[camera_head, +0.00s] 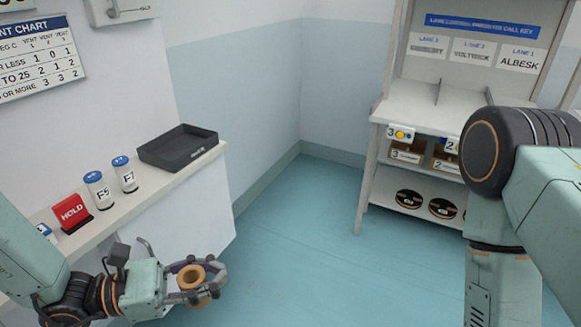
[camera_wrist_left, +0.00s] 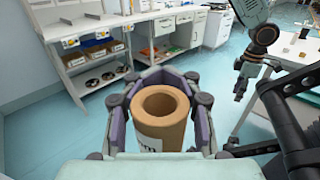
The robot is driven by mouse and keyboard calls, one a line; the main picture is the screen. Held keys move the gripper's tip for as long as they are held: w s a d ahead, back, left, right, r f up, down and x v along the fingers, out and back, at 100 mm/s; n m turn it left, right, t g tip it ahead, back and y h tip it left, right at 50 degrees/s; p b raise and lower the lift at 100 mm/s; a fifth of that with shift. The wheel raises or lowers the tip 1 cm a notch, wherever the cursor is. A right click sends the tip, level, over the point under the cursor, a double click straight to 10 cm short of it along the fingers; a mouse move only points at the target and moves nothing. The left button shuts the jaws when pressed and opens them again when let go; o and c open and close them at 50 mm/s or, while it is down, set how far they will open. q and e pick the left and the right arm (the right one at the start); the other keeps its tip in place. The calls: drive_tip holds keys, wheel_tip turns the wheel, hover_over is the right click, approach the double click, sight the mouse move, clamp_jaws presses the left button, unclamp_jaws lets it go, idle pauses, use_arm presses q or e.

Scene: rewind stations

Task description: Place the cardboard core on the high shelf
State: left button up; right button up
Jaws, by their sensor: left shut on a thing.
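The cardboard core (camera_head: 192,275) is a short tan hollow tube. My left gripper (camera_head: 207,275) is shut on it and holds it in the air in front of the left counter. In the left wrist view the core (camera_wrist_left: 159,112) stands between the fingers of my left gripper (camera_wrist_left: 158,85), its open end showing and part of a dark print on its side. A shelf unit (camera_head: 425,112) stands at the back right, with an upper surface, a middle level and a lower level. It also shows at the upper left of the left wrist view (camera_wrist_left: 85,48). My right gripper is not clearly visible in the head view.
The left counter (camera_head: 170,182) carries a black tray (camera_head: 178,147), two white canisters with blue lids (camera_head: 124,174) and a red HOLD sign (camera_head: 72,213). Boxes (camera_head: 407,150) and dark reels (camera_head: 409,199) fill the shelf unit's lower levels. The floor between is clear.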

sight(190, 279)
use_arm(q)
drive_tip(key=w+a+f+n+t+b, duration=0.1)
drive_tip(key=w+a+f+n+t+y+b, duration=0.1)
drive_tip(key=a+f+t, duration=0.1)
drive_tip(key=w+a+f+n+t+y+b, duration=0.1)
drive_tip(key=a+f+t, duration=0.1)
drive_tip(key=shift+w+a+f+n+b, duration=0.1)
drive_tip(key=shift+a+f+n+b, duration=0.05)
drive_tip(key=shift+a+n+b, duration=0.15)
drive_tip(key=shift+f+y+b, duration=0.3)
drive_tip(key=shift+f, duration=0.1)
drive_tip(key=shift+a, duration=0.25)
